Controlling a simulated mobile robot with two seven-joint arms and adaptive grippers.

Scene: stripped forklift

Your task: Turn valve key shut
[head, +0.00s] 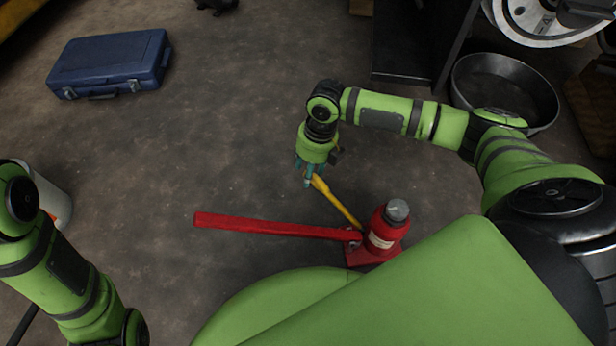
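A yellow valve key (340,204) slants from my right gripper down to the base of a red bottle jack (385,232). Its lower end meets the jack near the base; I cannot make out the valve fitting. My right gripper (309,176) has its teal fingers at the key's upper end and appears shut on it, though the fingers are small and partly hidden by the wrist. My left arm comes in at the lower left, and its gripper is out of the picture.
A long red handle (270,228) sticks out leftward from the jack, just below the key. A blue case (110,64) lies at the upper left. A dark round pan (505,92) stands at the right, a white bucket (52,196) at the left. The middle floor is clear.

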